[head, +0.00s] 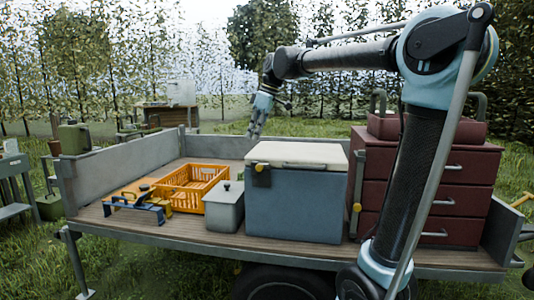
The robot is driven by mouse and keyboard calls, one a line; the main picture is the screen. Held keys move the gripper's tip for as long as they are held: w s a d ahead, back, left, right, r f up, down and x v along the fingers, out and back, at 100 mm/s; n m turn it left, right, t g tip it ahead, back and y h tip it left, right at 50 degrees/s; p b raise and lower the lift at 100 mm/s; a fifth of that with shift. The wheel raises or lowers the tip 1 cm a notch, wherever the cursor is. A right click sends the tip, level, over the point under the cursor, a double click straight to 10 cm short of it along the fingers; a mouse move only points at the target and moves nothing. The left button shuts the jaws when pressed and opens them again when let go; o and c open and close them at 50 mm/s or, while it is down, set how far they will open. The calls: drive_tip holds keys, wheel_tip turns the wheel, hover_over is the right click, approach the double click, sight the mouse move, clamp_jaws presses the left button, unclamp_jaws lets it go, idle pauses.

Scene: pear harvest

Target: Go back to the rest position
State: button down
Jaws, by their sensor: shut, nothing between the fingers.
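My arm rises at the right of the head view and reaches left across the trailer. My gripper (257,128) hangs at its end, pointing down, above the back part of the trailer bed, behind the blue cooler box and to the right of the orange crate. It is shut and holds nothing. It is small in the picture. No pear can be made out in this view.
The trailer bed (110,218) carries an orange crate (212,207), a lidded grey bin (224,212), a blue cooler box (290,208) with a white lid and a red drawer cabinet (470,190). Tools (137,208) lie at the left. Grass and trees surround it.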

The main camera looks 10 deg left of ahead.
drive_tip(key=s+d+f+m, duration=0.4)
drive_tip(key=d+f, duration=0.2)
drive_tip(key=d, duration=0.6)
drive_tip(key=s+d+f+m+t+h, duration=0.1)
drive_tip(key=s+d+f+m+h, duration=0.1)
drive_tip(key=s+d+f+m, duration=0.4)
drive_tip(key=s+d+f+m+h, duration=0.2)
drive_tip(key=s+d+f+m, duration=0.4)
drive_tip(key=s+d+f, duration=0.8)
wheel_tip(320, 180, down, 7)
drive_tip(key=shift+d+f+t, duration=0.1)
drive_tip(key=shift+d+t, duration=0.3)
drive_tip(key=shift+d, duration=0.5)
